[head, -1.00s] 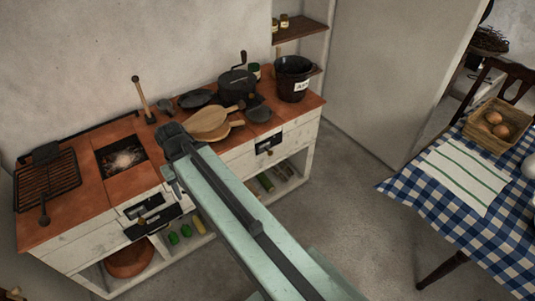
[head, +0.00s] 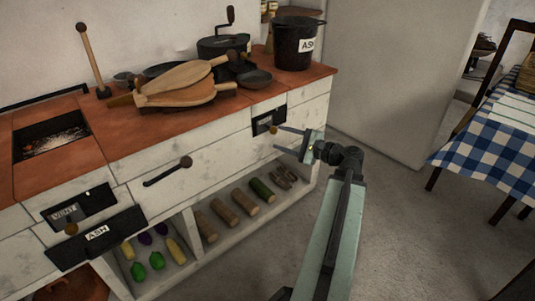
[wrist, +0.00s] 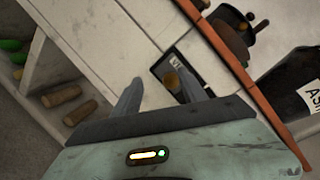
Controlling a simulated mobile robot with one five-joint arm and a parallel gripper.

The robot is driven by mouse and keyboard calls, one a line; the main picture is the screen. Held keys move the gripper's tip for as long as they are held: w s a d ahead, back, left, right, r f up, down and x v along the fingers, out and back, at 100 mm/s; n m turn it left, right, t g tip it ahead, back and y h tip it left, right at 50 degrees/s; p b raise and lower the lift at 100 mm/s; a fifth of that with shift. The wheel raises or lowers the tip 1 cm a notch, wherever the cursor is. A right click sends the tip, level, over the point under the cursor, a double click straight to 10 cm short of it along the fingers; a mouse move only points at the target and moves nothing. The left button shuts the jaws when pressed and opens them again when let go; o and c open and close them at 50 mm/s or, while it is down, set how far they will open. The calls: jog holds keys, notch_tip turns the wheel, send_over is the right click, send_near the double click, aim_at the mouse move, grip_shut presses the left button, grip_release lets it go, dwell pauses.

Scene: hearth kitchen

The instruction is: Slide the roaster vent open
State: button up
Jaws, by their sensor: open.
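The roaster vent (head: 265,119) is a small dark plate with a pale label and a brass knob (head: 273,130), set in the white counter front below the crank-handled roaster (head: 222,46). My gripper (head: 279,139) is open in front of the vent, fingers pointing at it. In the wrist view, the knob (wrist: 172,80) shows beside the inner side of the right fingertip, and the gripper (wrist: 155,77) holds nothing. I cannot tell whether the finger touches the knob. Part of the vent plate (wrist: 160,70) is hidden behind the right finger.
A second vent labelled VENT (head: 65,212) and an ASH drawer (head: 96,237) are at the left. A black ash bucket (head: 295,45) and bellows (head: 185,85) stand on the brick-red top. Logs (head: 225,210) lie on the shelf below.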

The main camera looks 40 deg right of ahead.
aim_at(274, 130)
jog(key=shift+m+t+h, duration=0.3)
jog(key=shift+m+t, duration=0.2)
jog(key=shift+m, duration=0.1)
jog(key=w, duration=0.2)
jog(key=w+d, duration=0.1)
jog(key=w, duration=0.3)
jog(key=shift+w+d+f, duration=0.1)
jog(key=shift+w+d, duration=0.05)
jog(key=shift+d, duration=0.1)
grip_shut()
dwell(0.9)
